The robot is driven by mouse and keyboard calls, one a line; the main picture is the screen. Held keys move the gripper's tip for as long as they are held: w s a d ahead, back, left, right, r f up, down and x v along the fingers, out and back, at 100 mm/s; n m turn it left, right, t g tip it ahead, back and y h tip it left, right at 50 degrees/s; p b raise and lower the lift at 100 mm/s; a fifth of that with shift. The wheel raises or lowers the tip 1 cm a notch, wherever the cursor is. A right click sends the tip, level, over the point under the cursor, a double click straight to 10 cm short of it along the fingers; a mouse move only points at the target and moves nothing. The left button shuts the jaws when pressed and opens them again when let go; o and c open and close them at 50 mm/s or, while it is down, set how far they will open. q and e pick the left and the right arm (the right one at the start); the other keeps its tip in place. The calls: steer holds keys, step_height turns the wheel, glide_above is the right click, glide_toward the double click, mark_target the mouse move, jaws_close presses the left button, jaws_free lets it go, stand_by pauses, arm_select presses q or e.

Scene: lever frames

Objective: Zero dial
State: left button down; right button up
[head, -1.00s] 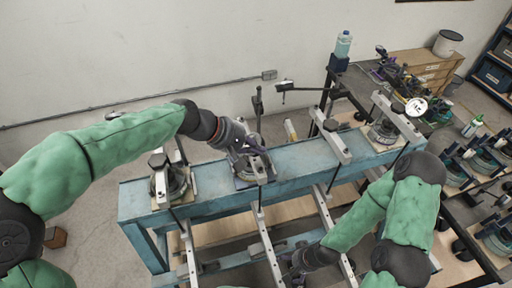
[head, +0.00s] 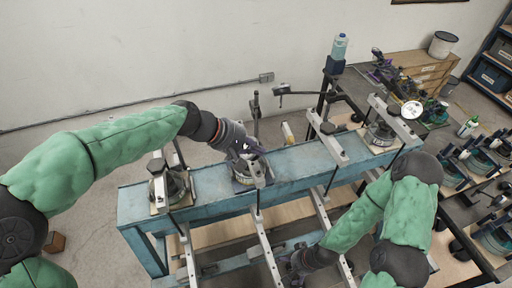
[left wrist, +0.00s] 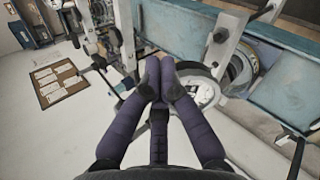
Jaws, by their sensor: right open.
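A round device with a dial-like pale ring (left wrist: 203,91) sits just right of my left fingertips in the left wrist view, under a grey metal bar. In the head view this device (head: 243,179) is on the blue beam, partly hidden by my left gripper (head: 252,150). In the left wrist view my left gripper (left wrist: 160,78) has its dark fingertips together, with nothing clearly between them; contact with the device cannot be told. My right gripper (head: 296,266) is open, low in front of the beam and partly hidden. No dial reading is legible.
Similar round devices stand on the blue beam (head: 293,169) at its left (head: 169,187) and right (head: 380,134). Grey bars cross the beam. A white round gauge (head: 412,110) is at the back right. A bottle (head: 340,46) stands behind the beam. Shelves crowd the right side.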

arm_select(q)
steer(key=shift+s+d+r, duration=0.2)
steer(key=shift+s+d, duration=0.05)
arm_select(e)
steer(key=shift+r, duration=0.2)
arm_select(q)
steer(key=p+v, duration=0.2)
steer(key=v, duration=0.4)
steer(key=shift+p, duration=0.3)
arm_select(e)
step_height(320, 180, up, 2)
steer(key=shift+r, duration=0.15)
arm_select(q)
steer(key=shift+a+f, duration=0.1)
